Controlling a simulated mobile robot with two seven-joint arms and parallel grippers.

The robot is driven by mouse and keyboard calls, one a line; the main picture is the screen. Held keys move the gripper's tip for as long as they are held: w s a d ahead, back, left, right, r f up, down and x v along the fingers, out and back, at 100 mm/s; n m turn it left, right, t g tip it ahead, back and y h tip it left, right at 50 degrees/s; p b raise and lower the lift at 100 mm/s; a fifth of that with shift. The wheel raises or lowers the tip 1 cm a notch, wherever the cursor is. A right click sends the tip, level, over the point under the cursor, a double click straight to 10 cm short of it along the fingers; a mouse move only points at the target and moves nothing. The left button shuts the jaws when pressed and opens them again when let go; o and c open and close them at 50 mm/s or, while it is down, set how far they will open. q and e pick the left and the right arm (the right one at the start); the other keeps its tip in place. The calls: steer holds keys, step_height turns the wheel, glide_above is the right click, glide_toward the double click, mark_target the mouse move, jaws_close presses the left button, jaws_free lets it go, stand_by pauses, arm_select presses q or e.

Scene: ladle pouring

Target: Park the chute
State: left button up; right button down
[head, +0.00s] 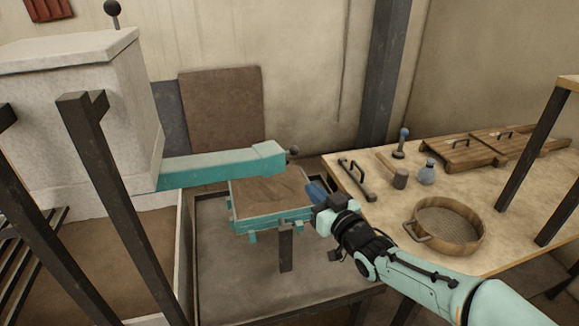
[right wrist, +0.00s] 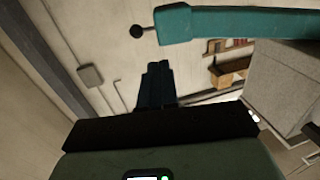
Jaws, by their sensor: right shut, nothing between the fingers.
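The teal chute (head: 215,168) runs from the pale furnace block (head: 80,90) to the right. Its end is over the back edge of a teal-framed box (head: 270,223) filled with brown material. A dark ball knob (head: 294,151) sticks out of the chute's end. My right gripper (head: 314,189) is shut and empty, below and right of the knob, near the box's right side and apart from the knob. In the right wrist view, the shut fingers (right wrist: 156,80) point up, with the chute (right wrist: 240,22) and knob (right wrist: 136,31) beyond them. My left gripper is out of view.
Dark posts (head: 115,200) stand at the left. A dark tray (head: 220,290) lies under the box.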

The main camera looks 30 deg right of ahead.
mark_target(284, 160)
steer(key=w, duration=1.2)
steer(key=shift+w+d+p, duration=0.1)
steer(key=shift+w+p, duration=0.1)
steer(key=shift+p, duration=0.2)
steer(key=shift+w, duration=0.1)
